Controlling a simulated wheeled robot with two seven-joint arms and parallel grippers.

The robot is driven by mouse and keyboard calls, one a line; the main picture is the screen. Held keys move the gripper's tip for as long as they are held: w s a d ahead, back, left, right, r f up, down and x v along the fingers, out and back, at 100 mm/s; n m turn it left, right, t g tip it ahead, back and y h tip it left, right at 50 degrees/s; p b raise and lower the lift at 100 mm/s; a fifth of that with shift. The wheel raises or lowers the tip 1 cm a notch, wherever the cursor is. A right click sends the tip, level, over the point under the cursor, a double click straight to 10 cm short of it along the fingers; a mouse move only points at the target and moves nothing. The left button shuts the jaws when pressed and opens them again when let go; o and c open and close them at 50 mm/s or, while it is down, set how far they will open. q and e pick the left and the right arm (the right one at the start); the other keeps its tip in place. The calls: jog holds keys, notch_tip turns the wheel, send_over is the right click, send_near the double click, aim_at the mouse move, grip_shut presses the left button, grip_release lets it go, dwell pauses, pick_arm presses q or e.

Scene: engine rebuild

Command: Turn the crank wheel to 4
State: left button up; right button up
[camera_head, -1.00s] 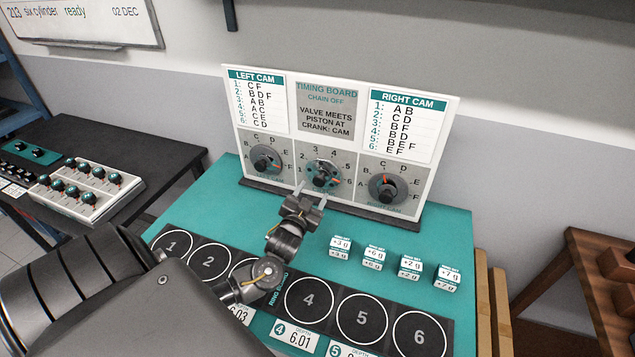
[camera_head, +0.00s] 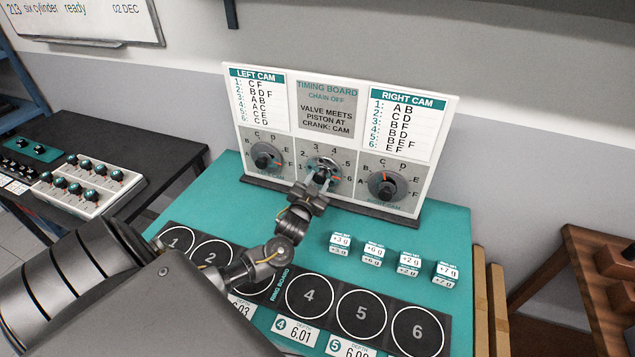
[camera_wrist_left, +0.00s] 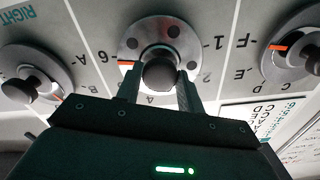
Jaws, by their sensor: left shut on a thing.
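The crank wheel (camera_head: 329,163) is the middle of three dials on the timing board, with numbers 1 to 6 around it. In the left wrist view, the crank wheel (camera_wrist_left: 142,35) is a grey disc with dark holes and a dark round knob (camera_wrist_left: 160,74). Its orange mark (camera_wrist_left: 125,62) points at the 6. My left gripper (camera_head: 320,178) reaches the wheel from the front. In the wrist view its two fingers (camera_wrist_left: 158,88) stand on either side of the knob, shut on it. In the head view the gripper partly covers the wheel. My right gripper is not in view.
The left cam dial (camera_head: 266,157) and right cam dial (camera_head: 387,187) flank the wheel closely. Several small weight blocks (camera_head: 374,252) stand on the teal bench (camera_head: 213,203), right of my arm. The ring board (camera_head: 335,290) lies in front.

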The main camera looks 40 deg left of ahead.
pick_arm(q)
jog(key=shift+n, duration=0.3)
jog(key=shift+c, duration=0.3)
jog(key=n, duration=0.2)
jog(key=shift+n, duration=0.3)
jog(key=n, duration=0.4)
jog(key=shift+n+b, duration=0.3)
jog(key=shift+b, duration=0.05)
jog(key=n, duration=0.4)
jog(key=shift+n+p, duration=0.3)
jog(key=shift+n, duration=1.6)
jog(key=o, duration=1)
